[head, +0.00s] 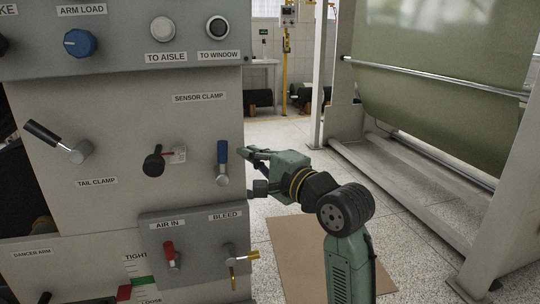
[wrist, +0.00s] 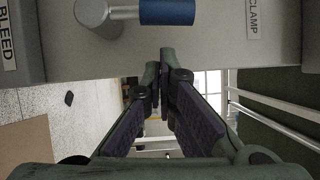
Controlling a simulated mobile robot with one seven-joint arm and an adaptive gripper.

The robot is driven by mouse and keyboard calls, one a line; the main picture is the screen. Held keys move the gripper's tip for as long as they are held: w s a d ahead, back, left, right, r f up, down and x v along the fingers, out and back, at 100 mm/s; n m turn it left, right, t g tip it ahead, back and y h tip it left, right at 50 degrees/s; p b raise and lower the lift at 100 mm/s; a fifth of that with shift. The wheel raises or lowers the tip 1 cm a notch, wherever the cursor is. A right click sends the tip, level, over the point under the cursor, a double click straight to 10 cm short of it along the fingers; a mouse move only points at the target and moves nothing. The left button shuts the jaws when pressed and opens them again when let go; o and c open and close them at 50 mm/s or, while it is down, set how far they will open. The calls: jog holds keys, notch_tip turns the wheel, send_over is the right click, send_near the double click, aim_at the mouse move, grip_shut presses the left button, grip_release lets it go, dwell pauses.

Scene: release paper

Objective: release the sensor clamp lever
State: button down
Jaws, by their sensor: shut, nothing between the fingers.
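The SENSOR CLAMP label (head: 199,98) is on the grey panel (head: 110,120). Below it to the right is a lever with a blue handle (head: 222,152), pointing up from a metal hub (head: 222,181). In the wrist view the blue handle (wrist: 167,12) and its hub (wrist: 92,15) lie at the top edge, handle pointing right toward the CLAMP label (wrist: 253,15). My gripper (head: 246,152) is just right of the blue handle, by the panel's right edge. In the wrist view my gripper's (wrist: 160,70) fingertips meet, empty, below the handle. I see no contact with it.
A black-knobbed lever (head: 153,163) is left of the blue one. The TAIL CLAMP lever (head: 60,143) is farther left. Below are the red AIR IN valve (head: 170,255) and yellow BLEED valve (head: 240,258). A roller frame (head: 400,185) stands right; open floor lies between.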

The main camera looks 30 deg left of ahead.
aim_at(222, 158)
jog(key=shift+s+a, duration=0.3)
jog(key=shift+s, duration=0.3)
jog(key=shift+r, duration=0.15)
jog(key=shift+s+a+r+n+h+p, duration=0.1)
jog(key=shift+s+a+n+h+p, duration=0.4)
jog(key=shift+p, duration=0.6)
jog(key=shift+s, duration=0.15)
